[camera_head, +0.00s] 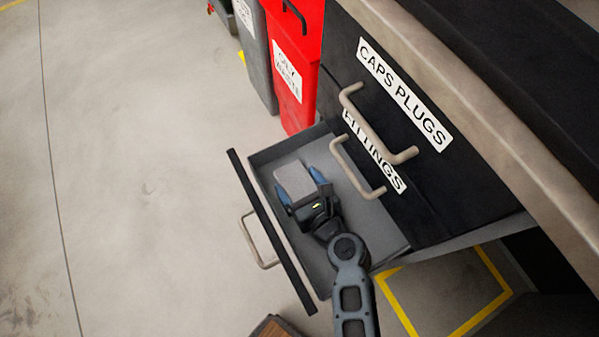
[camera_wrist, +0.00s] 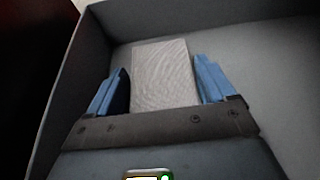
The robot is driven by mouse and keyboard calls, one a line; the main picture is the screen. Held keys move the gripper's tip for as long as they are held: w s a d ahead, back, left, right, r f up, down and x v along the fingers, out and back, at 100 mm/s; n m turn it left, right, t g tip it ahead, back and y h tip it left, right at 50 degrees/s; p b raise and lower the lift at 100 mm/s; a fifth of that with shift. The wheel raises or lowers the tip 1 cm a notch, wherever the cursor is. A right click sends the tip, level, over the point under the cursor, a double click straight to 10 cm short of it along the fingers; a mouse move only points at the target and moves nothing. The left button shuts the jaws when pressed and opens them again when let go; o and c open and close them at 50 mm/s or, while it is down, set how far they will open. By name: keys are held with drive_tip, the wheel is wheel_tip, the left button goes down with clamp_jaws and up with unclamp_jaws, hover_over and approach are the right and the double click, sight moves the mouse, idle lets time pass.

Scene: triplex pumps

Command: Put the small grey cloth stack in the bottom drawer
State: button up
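The small grey cloth stack (camera_head: 294,182) is inside the pulled-out bottom drawer (camera_head: 392,235), towards its far end. In the wrist view the stack (camera_wrist: 163,72) is a pale grey block between my two blue fingers. My gripper (camera_head: 301,185) reaches down into the drawer, with one finger on each side of the stack. The wrist view shows my gripper (camera_wrist: 160,85) with its fingers wide apart and thin gaps beside the stack near the fingertips. The stack appears to be at the drawer floor, but its underside is hidden.
Above the open drawer are closed drawers labelled FITTINGS (camera_head: 373,152) and CAPS PLUGS (camera_head: 404,95), with protruding handles. A red oily waste bin (camera_head: 293,75) and a grey bin (camera_head: 255,50) stand beyond the drawer. Clear floor lies to the left.

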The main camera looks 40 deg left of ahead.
drive_tip(key=shift+o, duration=1.4)
drive_tip(key=shift+d+r, duration=0.1)
drive_tip(key=shift+r, duration=0.15)
drive_tip(key=p+v, duration=0.3)
drive_tip(key=v, duration=0.8)
drive_tip(key=shift+s+d+p, duration=0.25)
drive_tip(key=shift+d+p, duration=0.1)
